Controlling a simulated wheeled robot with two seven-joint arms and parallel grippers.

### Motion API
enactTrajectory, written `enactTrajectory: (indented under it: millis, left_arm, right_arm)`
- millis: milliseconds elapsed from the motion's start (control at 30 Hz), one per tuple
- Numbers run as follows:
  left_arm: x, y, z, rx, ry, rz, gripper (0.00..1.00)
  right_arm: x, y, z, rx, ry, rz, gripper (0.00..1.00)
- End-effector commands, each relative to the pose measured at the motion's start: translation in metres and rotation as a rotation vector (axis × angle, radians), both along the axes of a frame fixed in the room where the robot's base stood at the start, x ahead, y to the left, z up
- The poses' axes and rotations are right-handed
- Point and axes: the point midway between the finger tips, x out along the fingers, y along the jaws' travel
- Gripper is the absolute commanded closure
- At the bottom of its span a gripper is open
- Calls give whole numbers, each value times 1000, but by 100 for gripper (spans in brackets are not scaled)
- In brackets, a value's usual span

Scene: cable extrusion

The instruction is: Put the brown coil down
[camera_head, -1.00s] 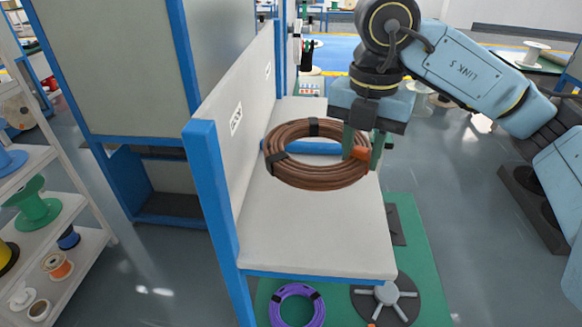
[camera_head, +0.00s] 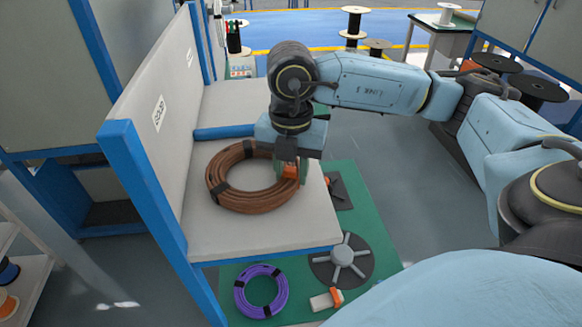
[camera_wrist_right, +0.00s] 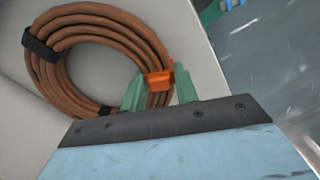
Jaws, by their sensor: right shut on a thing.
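The brown coil (camera_head: 238,192), bound with black bands and an orange tag, is at the near part of the white bench top (camera_head: 250,235). It looks to lie flat on or just over the surface; a small gap cannot be ruled out. My right gripper (camera_head: 291,176) points down at the coil's right side. In the right wrist view its green fingers (camera_wrist_right: 158,92) are shut on the brown coil (camera_wrist_right: 62,62) at the orange tag (camera_wrist_right: 159,80). My left gripper is not in view.
A blue divider bar (camera_head: 222,132) crosses the bench behind the coil, and an upright panel (camera_head: 150,130) stands on the left. Below lies a green mat (camera_head: 385,245) with a purple coil (camera_head: 262,291) and a grey spool disc (camera_head: 342,262). Bench top in front of the coil is clear.

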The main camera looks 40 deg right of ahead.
Motion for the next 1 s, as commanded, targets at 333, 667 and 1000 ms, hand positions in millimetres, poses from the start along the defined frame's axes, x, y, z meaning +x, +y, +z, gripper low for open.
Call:
enactTrajectory:
  millis: [333, 667, 1000]
  left_arm:
    - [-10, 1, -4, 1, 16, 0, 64]
    - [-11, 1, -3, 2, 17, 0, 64]
    - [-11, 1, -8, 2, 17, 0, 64]
  right_arm:
    - [0, 0, -3, 1, 1, 0, 53]
    - [0, 0, -2, 0, 0, 0, 48]
    - [2, 1, 48, 3, -8, 1, 48]
